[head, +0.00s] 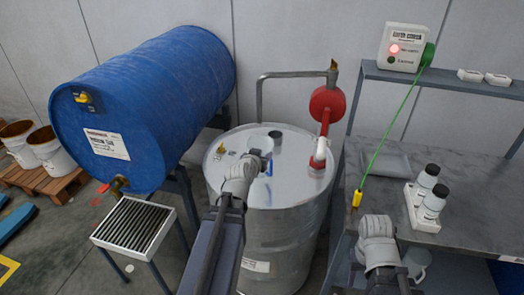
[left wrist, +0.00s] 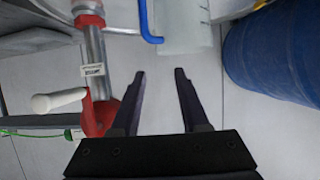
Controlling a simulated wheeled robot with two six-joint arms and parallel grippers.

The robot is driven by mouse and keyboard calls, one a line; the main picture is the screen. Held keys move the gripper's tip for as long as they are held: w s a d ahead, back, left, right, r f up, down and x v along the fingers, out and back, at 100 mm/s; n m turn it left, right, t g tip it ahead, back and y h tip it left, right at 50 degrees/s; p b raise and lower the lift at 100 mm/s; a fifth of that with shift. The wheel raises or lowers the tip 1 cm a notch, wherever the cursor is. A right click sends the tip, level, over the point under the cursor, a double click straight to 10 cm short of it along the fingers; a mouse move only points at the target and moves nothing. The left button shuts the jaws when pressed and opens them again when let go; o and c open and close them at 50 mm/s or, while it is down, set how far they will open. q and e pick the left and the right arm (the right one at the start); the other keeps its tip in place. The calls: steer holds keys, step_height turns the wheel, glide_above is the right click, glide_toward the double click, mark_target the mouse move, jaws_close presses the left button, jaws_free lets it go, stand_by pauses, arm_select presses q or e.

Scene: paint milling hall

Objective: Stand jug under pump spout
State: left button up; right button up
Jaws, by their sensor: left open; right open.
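The jug (head: 261,142) is pale and translucent with a blue handle (head: 269,167). It stands on the lid of the silver drum (head: 287,189), below the down-turned end of the pump's grey spout pipe (head: 260,98). The red pump (head: 327,103) is mounted at the lid's right side. My left gripper (head: 260,157) is open in front of the jug. In the left wrist view the jug (left wrist: 185,28) is beyond the open fingertips (left wrist: 161,72), apart from them. My right gripper (head: 377,226) is open over the bench's front edge, its fingers mostly hidden.
A blue drum (head: 150,100) lies on a stand at left, above a grated tray (head: 133,226). A green cable (head: 390,130) runs from the earth-check box (head: 404,47), lit red, to a yellow clamp (head: 357,198).

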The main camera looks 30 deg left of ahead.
arm_select(q)
steer(key=shift+w, duration=0.1)
steer(key=s+d+f+m+g+h, duration=0.1)
steer(key=s+d+f+g, duration=0.15)
steer(key=d, duration=0.45)
steer(key=s+d+f+m+g+h, duration=0.2)
steer(key=d+f, duration=0.2)
steer(key=d, duration=0.3)
steer(key=s+d+f+m+g+h, duration=0.1)
steer(key=s+d+f+g, duration=0.25)
steer(key=d, duration=0.45)
steer(key=s+d+f+g+y, duration=0.1)
steer(key=s+d+g, duration=0.1)
steer(key=s, duration=0.5)
steer(key=s+d+f+m+g+y, duration=0.1)
steer(key=s+d+f+g+y, duration=0.1)
steer(key=s+d, duration=0.3)
steer(key=shift+s+m+g, duration=0.3)
steer(key=shift+s+g, duration=0.5)
steer(key=shift+s, duration=0.15)
steer(key=shift+a+f, duration=0.1)
